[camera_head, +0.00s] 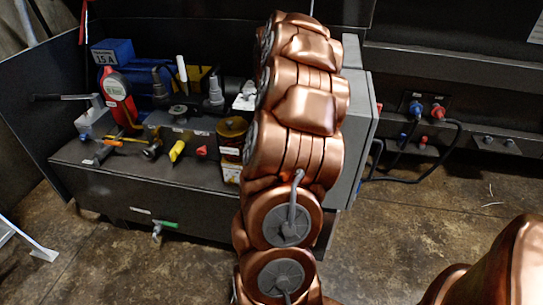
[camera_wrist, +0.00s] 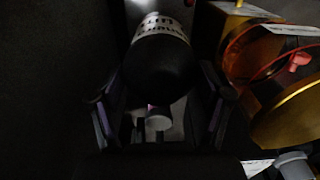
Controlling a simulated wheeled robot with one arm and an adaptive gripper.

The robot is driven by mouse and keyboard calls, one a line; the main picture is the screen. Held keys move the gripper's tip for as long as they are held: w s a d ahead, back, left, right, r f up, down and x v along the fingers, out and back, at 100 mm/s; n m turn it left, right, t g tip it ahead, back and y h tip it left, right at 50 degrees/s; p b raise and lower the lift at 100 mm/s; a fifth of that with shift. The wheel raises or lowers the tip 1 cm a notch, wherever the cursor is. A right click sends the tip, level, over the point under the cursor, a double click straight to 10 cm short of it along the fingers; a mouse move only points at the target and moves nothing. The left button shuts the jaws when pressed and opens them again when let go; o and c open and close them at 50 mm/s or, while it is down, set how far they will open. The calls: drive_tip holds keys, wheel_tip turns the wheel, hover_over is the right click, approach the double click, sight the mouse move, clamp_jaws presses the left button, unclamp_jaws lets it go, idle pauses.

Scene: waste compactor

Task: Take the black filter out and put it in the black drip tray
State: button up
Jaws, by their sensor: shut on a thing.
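The black filter (camera_wrist: 160,72) is a dark cylinder with a white lettered band, in the upper middle of the wrist view. My gripper (camera_wrist: 158,106) has a finger on either side of it and is shut on it. The dark picture hides the exact contact and whether the filter is clear of its seat. In the head view my copper arm covers both gripper and filter. I cannot pick out the black drip tray for sure in either view.
An amber bowl (camera_wrist: 285,115) is close on the right of my gripper, and also shows in the head view (camera_head: 232,131). Cables (camera_head: 455,150) hang at right.

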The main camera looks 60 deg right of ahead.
drive_tip(key=shift+r+n+p, duration=0.15)
drive_tip(key=shift+n+p, duration=0.45)
drive_tip(key=shift+n, duration=0.1)
drive_tip(key=shift+n+p, duration=0.5)
drive_tip(key=shift+n, duration=0.4)
drive_tip(key=shift+n+p, duration=0.4)
drive_tip(key=shift+n, duration=0.6)
